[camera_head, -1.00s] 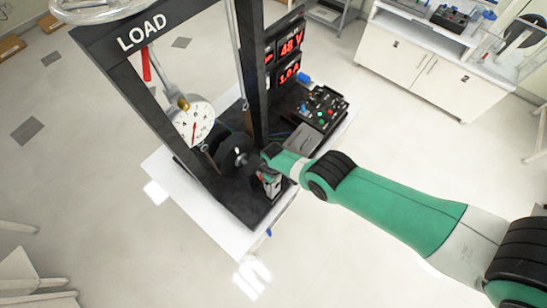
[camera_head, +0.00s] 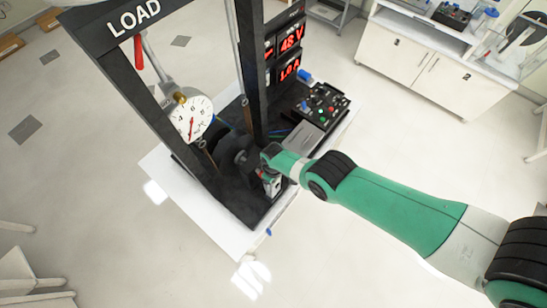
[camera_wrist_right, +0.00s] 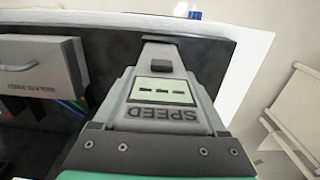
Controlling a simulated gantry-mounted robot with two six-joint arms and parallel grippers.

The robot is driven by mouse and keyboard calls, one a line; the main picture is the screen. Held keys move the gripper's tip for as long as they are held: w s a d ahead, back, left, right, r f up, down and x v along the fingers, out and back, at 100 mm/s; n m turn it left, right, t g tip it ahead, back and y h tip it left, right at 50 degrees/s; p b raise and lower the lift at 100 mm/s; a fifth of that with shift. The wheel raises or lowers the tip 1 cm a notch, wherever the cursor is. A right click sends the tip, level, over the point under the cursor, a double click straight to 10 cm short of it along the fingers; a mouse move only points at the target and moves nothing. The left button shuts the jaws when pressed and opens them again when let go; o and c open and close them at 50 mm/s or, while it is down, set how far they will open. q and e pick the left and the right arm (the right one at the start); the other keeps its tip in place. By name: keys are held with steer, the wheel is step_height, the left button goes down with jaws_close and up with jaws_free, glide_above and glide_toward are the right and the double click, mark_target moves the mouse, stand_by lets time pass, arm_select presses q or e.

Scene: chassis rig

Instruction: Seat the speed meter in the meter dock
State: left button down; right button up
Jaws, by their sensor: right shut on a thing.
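The speed meter (camera_wrist_right: 162,90) is a grey wedge-shaped unit with a pale display showing dashes and the word SPEED. My right gripper (camera_wrist_right: 150,150) is shut on its wide near end in the right wrist view. The narrow end points toward the far edge of the dark base. In the head view my right gripper (camera_head: 269,170) is low over the rig's base, beside the dark round wheel (camera_head: 240,162). The meter (camera_head: 271,186) is partly hidden there. I cannot pick out the meter dock, nor tell whether the meter touches the base. My left gripper is not in view.
The black LOAD frame (camera_head: 134,18) stands over the base, with a white dial (camera_head: 193,118) hanging inside it. Red displays (camera_head: 290,55) and a control box (camera_head: 322,104) stand behind my gripper. A grey box (camera_wrist_right: 38,65) lies left of the meter in the wrist view.

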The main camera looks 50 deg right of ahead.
steer(key=shift+f+b, duration=1.55)
steer(key=shift+f, duration=0.1)
steer(key=o, duration=1.5)
step_height(320, 180, up, 12)
steer(key=p, duration=1.1)
steer(key=shift+p, duration=0.3)
steer(key=shift+f, duration=0.1)
steer(key=shift+f, duration=0.1)
